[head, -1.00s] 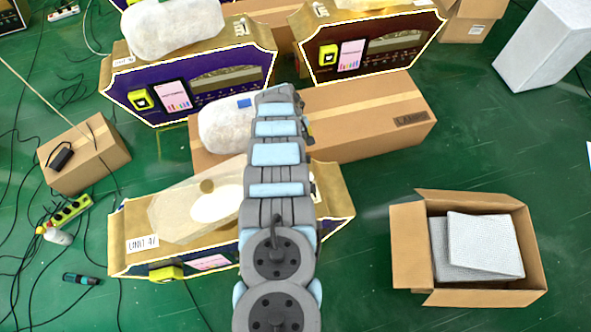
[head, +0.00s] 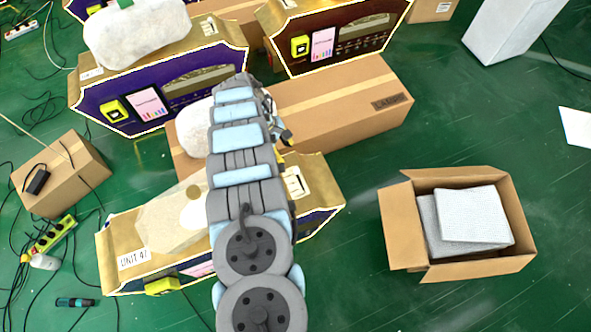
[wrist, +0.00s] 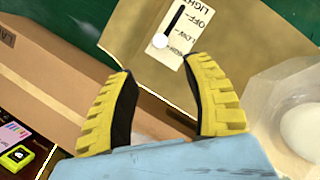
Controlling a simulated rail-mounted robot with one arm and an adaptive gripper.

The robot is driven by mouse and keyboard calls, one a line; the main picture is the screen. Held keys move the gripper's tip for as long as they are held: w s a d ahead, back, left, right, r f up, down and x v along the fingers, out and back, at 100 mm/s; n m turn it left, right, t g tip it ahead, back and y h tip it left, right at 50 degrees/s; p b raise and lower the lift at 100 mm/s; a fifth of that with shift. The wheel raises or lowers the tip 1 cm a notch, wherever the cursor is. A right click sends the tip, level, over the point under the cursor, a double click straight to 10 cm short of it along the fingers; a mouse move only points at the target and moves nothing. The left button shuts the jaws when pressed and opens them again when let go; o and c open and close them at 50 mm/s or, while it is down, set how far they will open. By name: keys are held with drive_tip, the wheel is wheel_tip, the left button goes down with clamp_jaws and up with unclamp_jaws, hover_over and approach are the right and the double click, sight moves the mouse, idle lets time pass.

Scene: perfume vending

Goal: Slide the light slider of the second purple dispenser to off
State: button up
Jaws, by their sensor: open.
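The front dispenser (head: 120,243), with a gold top, dark purple edge and a "UNIT 4" type label, lies beneath my arm. A second purple-fronted dispenser (head: 190,92) stands behind it at left. I cannot tell from labels which is "second". In the wrist view a white light slider plate (wrist: 187,38) sits on a gold-brown top, marked LIGHT, OFF, LOW, HIGH. Its round white knob (wrist: 160,41) is at the HIGH end of the dark slot. My gripper (wrist: 161,67) is open and empty, its yellow fingers apart just short of the knob. The plate also shows in the head view (head: 295,183).
A long cardboard box (head: 340,105) lies behind the front dispenser. A brown dispenser (head: 350,38) stands at back. A translucent cover with a white round thing (wrist: 300,115) is close to the right finger. An open carton (head: 400,225) stands right, with green floor between.

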sight(296, 171)
drive_tip(key=b+x, duration=0.4)
drive_tip(key=x, duration=0.7)
drive_tip(key=shift+d+f, duration=0.15)
drive_tip(key=shift+f, duration=0.05)
clamp_jaws()
